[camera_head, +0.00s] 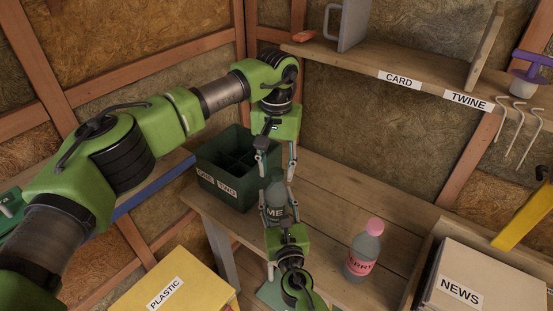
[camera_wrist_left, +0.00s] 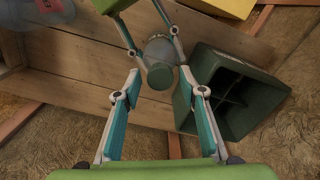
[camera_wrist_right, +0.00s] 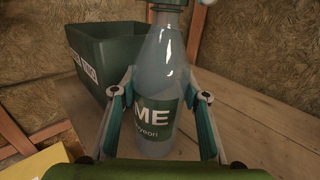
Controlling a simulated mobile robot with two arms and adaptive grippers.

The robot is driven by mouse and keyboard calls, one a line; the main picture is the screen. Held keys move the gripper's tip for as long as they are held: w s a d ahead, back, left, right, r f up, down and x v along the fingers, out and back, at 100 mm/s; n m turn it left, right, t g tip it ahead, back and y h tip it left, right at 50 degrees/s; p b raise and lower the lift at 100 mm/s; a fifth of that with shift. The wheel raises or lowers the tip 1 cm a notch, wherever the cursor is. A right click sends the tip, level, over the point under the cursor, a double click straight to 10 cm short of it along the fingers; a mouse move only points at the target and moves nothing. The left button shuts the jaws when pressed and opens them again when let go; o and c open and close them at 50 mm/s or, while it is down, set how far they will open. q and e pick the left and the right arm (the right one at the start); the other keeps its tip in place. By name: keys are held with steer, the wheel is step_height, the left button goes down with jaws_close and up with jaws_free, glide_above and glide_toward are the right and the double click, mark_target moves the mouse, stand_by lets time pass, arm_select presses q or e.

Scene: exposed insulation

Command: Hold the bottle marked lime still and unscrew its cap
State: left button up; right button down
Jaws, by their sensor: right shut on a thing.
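The lime bottle (camera_head: 274,193) stands upright on the wooden bench. Its label partly shows in the right wrist view (camera_wrist_right: 158,120), ending in "ME". My right gripper (camera_head: 277,217) is shut on its body from the front side. The dark green cap (camera_wrist_left: 160,76) is on the bottle; its lower part also shows at the top edge of the right wrist view (camera_wrist_right: 172,4). My left gripper (camera_head: 277,165) points down above the bottle, open, with its fingers on either side of the cap's line. I cannot tell whether the fingertips reach the cap's height.
A dark green divided crate (camera_head: 222,187) stands close behind-left of the bottle. A second bottle with a pink cap (camera_head: 363,252) stands to the right. A box marked NEWS (camera_head: 480,275) is at the right and a yellow PLASTIC box (camera_head: 180,285) at front left. A shelf (camera_head: 400,72) runs above.

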arm_select(q)
jaws_close()
